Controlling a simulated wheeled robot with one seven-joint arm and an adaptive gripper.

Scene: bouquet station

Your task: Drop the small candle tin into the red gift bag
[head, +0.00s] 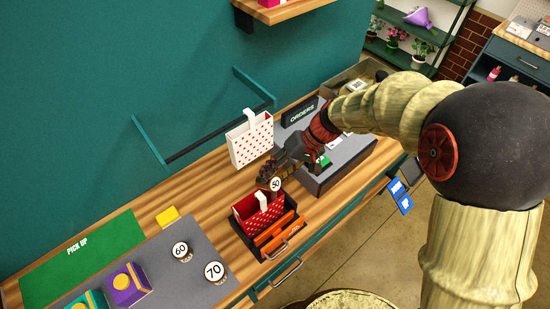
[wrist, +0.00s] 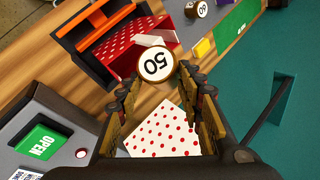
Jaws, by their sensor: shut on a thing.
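My gripper (head: 268,178) is shut on a small round candle tin (head: 275,184) with a white lid marked 50. In the wrist view the tin (wrist: 156,64) sits between the fingertips (wrist: 158,80). The red gift bag (head: 246,209), with white dots and a white handle, stands in a dark holder with an orange front. The tin is held up near the bag's far right side in the head view. In the wrist view the red bag (wrist: 112,44) is beyond the tin, to its upper left, its white handle close to the tin. I cannot tell the exact height gap.
A white bag with red dots (head: 250,143) stands behind, near the wall. Tins marked 60 (head: 181,251) and 70 (head: 214,271) stand on a grey mat. Purple (head: 128,285) and teal boxes are at the front left. A grey orders unit (head: 345,160) is to the right.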

